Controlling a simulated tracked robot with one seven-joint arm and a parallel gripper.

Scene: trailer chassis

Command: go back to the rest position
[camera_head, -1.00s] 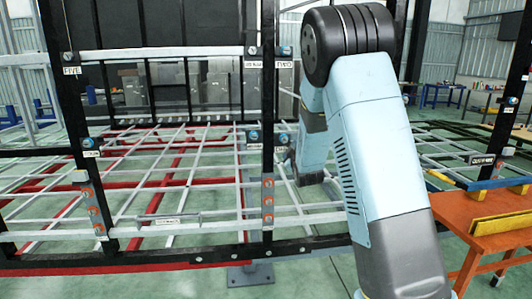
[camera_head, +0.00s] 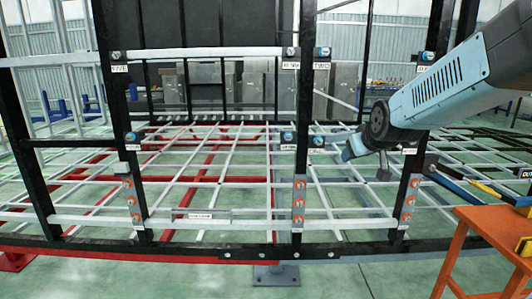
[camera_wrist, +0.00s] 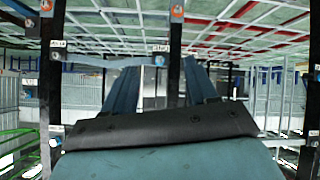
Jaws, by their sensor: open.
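My gripper (camera_wrist: 160,70) shows in the wrist view as two blue-grey fingers set apart, with nothing between them. In the head view my arm reaches in from the right edge. It bends down at a black joint and ends in a blue wrist part in front of the chassis, near the right black post. The fingers cannot be made out clearly there. The trailer chassis (camera_head: 160,250) is a frame of black posts and beams with white and red lattice bars. Whether my arm touches it cannot be told.
An orange table (camera_head: 495,235) stands at the lower right, with yellow and blue parts on it. Labelled black posts, such as the middle one (camera_head: 304,110), rise in front of me. The green floor (camera_head: 160,282) is clear at the front.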

